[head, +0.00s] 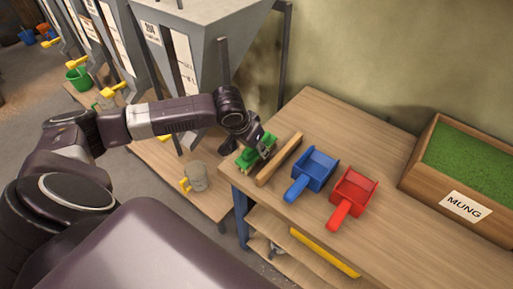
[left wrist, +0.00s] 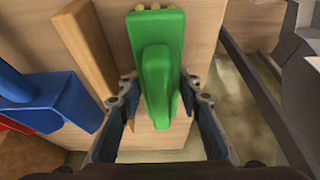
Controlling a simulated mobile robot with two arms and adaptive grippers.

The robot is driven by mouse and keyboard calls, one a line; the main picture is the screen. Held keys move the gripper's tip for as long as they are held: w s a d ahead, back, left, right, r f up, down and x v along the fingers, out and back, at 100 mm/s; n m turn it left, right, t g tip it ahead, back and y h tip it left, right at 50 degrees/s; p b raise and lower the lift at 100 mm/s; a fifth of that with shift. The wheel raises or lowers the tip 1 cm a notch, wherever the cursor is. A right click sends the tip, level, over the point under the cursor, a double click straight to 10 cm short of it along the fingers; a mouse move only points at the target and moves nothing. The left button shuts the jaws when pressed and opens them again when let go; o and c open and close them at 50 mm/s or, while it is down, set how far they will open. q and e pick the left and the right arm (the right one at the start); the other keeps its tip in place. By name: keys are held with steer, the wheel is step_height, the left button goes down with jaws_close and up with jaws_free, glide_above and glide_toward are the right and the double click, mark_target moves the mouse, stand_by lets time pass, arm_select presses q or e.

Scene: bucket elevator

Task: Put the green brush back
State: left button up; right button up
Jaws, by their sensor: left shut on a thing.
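The green brush (head: 253,153) is at the left end of the wooden table (head: 320,120), beside a wooden strip (head: 279,160). My left gripper (head: 262,150) is at the brush from above. In the left wrist view the green brush (left wrist: 158,65) lies between the two fingers of my left gripper (left wrist: 153,105), which are shut on it. Its yellowish bristle tufts show at the top edge of that view. Whether the brush touches the table is hard to tell. My right gripper is not in view.
The wooden strip stands close beside the brush. A blue scoop (head: 313,170) and a red scoop (head: 352,193) lie to its right. A wooden box labelled MUNG (head: 416,180) stands further right. A grey hopper (head: 195,45) and a lower shelf with a small bucket (head: 196,177) are at left.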

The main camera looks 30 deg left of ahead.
arm_select(q)
steer(key=o, duration=1.1)
steer(key=v, duration=1.2)
steer(key=shift+r, duration=0.1)
